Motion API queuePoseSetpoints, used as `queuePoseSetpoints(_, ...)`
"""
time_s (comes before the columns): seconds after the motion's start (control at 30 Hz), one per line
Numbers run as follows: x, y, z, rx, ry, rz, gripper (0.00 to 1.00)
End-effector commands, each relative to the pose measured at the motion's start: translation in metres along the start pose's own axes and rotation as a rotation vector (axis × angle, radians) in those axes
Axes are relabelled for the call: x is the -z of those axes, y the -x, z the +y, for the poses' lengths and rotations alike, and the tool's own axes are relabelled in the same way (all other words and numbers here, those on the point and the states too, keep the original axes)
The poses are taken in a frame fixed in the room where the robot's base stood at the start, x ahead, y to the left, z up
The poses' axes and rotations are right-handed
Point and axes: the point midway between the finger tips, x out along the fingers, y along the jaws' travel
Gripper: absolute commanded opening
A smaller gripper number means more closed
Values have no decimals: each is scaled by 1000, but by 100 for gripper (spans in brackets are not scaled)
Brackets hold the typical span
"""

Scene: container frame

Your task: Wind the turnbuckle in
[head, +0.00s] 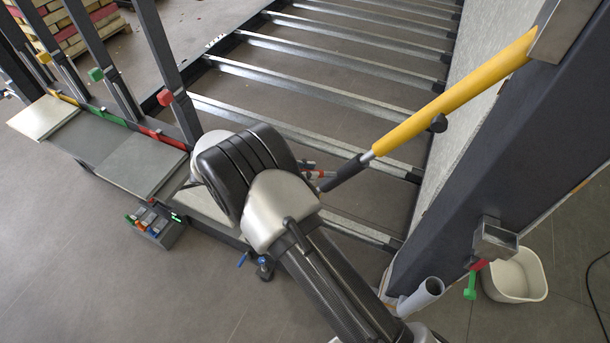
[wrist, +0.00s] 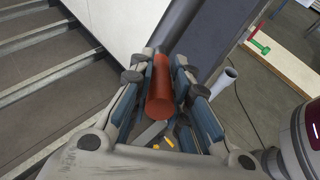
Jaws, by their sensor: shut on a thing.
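A long diagonal strut runs down from the upper right in the head view: a yellow tube (head: 460,88) with a black knob, a thin bright rod, then a dark sleeve (head: 345,172). In the wrist view my gripper (wrist: 160,72) is shut on a red cylinder (wrist: 159,92), with blue pads on both sides of it. A dark bar (wrist: 180,25) continues beyond the red cylinder. In the head view my gripper (head: 312,174) is at the lower end of the dark sleeve, mostly hidden behind my arm. I cannot tell which part is the turnbuckle.
A dark post (head: 500,135) stands at right, with a bracket (head: 494,240) holding a red and green piece. A white bin (head: 517,276) and grey tube (head: 420,297) are below. Metal crossbars (head: 330,95) span the floor frame. A small box (head: 158,229) stands left.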

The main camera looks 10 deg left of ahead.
Motion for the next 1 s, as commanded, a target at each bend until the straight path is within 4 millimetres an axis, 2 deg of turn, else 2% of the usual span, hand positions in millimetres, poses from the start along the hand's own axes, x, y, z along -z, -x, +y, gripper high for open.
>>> queuePoseSetpoints(0.57, -4, 0, 2, 30, -4, 5, 0)
queuePoseSetpoints(0.6, -4, 0, 2, 30, -4, 5, 18)
queuePoseSetpoints(0.87, -5, 4, 2, 29, -5, 4, 35)
queuePoseSetpoints(1.0, -4, 20, 3, 28, -4, 7, 39)
